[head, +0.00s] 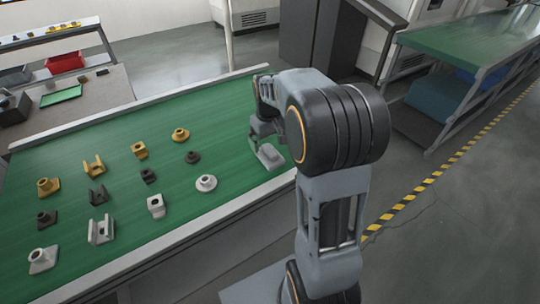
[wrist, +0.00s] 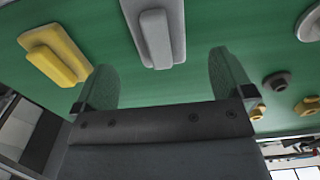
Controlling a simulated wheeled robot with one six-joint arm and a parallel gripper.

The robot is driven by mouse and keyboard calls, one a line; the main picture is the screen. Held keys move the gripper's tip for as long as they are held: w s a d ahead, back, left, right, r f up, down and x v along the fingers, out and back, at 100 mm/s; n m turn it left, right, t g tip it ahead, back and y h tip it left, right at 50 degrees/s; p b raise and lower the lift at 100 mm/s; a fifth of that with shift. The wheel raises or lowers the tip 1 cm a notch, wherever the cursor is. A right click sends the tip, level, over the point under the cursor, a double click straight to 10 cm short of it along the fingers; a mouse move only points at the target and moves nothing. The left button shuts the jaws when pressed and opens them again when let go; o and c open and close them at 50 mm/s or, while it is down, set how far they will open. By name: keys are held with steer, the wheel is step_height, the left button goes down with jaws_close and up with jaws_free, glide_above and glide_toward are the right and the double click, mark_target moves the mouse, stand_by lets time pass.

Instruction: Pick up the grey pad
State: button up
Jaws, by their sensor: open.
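The grey pad (head: 269,158) is a flat plate with a raised rounded block on top. It lies on the green table near its right end in the head view. In the wrist view the pad (wrist: 158,38) is at the top middle, beyond the gap between the fingertips. My gripper (wrist: 163,78) is open, with nothing between its two fingers. In the head view my gripper (head: 263,130) is just above and beside the pad, partly hidden by my wrist. They look apart.
A yellow pad (wrist: 55,55) of similar shape lies to the left in the wrist view. Several yellow, dark and light parts, such as a white ring part (head: 206,183), stand in rows on the green table (head: 225,115). Clear surface separates them from the grey pad.

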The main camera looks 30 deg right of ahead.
mark_target(269, 149)
steer(key=shift+f+p, duration=0.45)
steer(key=shift+f, duration=2.45)
steer(key=shift+c, duration=0.4)
steer(key=c, duration=0.9)
steer(key=shift+r, duration=0.15)
steer(key=shift+c, duration=0.2)
steer(key=shift+r, duration=0.65)
steer(key=s+a+r+b, duration=0.2)
steer(key=s+a+r, duration=0.6)
steer(key=a+r, duration=0.3)
steer(key=shift+s+r+b, duration=0.2)
steer(key=shift+r+b, duration=0.05)
steer(key=shift+b, duration=0.05)
steer(key=shift+a, duration=0.1)
